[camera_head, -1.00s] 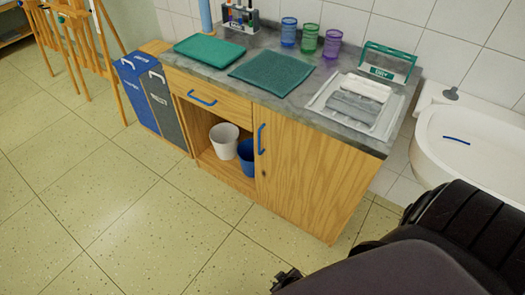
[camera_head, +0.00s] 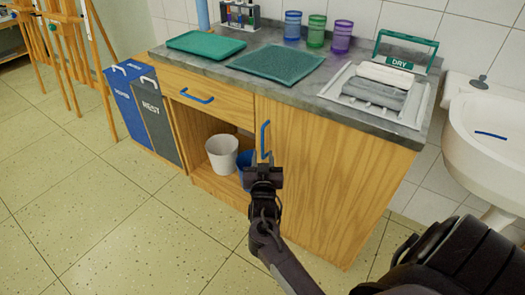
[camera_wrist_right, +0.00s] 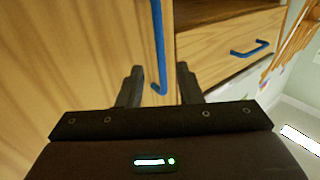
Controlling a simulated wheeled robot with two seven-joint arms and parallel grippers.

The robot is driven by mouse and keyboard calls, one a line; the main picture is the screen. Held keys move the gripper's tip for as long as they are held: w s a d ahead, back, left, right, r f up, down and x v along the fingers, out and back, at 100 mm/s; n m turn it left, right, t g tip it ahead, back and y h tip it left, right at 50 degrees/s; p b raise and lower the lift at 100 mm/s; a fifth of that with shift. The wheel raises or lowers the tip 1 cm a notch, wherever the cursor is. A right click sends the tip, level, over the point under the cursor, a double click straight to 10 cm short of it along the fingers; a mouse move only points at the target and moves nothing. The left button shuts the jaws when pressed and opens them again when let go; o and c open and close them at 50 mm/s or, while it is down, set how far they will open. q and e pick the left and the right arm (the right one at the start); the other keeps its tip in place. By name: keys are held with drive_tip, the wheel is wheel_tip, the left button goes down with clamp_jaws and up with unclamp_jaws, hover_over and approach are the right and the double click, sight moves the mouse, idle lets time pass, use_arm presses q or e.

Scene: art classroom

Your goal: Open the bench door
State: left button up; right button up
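The wooden bench door (camera_head: 320,170) is shut, at the right of the bench front, with a vertical blue handle (camera_head: 265,139) near its left edge. My right gripper (camera_head: 264,158) is in front of the handle's lower end in the head view. In the right wrist view the two fingers (camera_wrist_right: 160,80) are apart, and the blue handle (camera_wrist_right: 159,45) shows between them. I cannot tell whether the fingers touch it. My left gripper does not show.
Left of the door are a drawer (camera_head: 205,95) with a blue handle and an open compartment holding a white bucket (camera_head: 222,153) and a blue bucket (camera_head: 245,172). Two bins (camera_head: 145,112) stand left of the bench. A white basin (camera_head: 488,150) is at right. Floor in front is clear.

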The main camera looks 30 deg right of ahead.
sight(263, 145)
drive_tip(key=x, duration=0.5)
drive_tip(key=shift+b, duration=0.35)
clamp_jaws()
